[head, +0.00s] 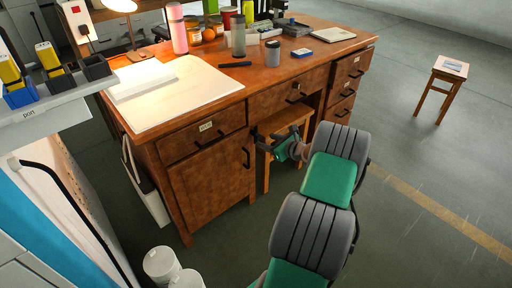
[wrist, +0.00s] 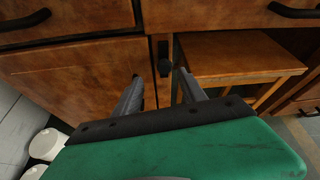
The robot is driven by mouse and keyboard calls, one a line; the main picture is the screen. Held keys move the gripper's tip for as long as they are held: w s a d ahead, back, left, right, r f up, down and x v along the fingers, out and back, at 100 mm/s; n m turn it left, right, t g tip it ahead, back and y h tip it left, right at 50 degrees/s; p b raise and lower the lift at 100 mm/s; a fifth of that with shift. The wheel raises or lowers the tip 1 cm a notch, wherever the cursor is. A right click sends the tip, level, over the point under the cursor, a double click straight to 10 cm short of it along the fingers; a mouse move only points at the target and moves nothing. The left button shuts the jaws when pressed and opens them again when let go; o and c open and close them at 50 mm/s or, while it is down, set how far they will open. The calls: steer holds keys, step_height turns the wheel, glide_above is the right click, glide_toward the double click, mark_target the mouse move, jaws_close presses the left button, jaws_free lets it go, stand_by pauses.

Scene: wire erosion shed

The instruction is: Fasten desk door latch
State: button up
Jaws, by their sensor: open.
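The wooden desk's door (head: 208,185) is below the left drawer and looks flush with the front, with a dark vertical handle (head: 246,157) near its right edge. The door also fills the left of the wrist view (wrist: 70,85). A small dark latch-like piece (wrist: 164,58) sits on the upright beside the door's right edge; I cannot tell whether it is fastened. My gripper (wrist: 160,76) is open and empty, its fingers pointing at the desk front on either side of and below that piece. In the head view my gripper (head: 266,143) is right of the door handle.
A wooden stool (head: 285,122) stands in the knee space just right of the door, close to my gripper. White round containers (head: 160,263) and a white bag (head: 150,195) are on the floor at the left. A small stool (head: 440,85) stands far right; the floor there is clear.

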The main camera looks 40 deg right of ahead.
mark_target(259, 137)
steer(key=x, duration=0.2)
steer(key=b+x, duration=0.1)
steer(key=x, duration=0.1)
steer(key=d+b+x, duration=0.1)
steer(key=x, duration=0.1)
steer(key=shift+f, duration=0.2)
steer(key=shift+w, duration=0.45)
steer(key=shift+a, duration=0.1)
jaws_close()
steer(key=shift+a, duration=0.15)
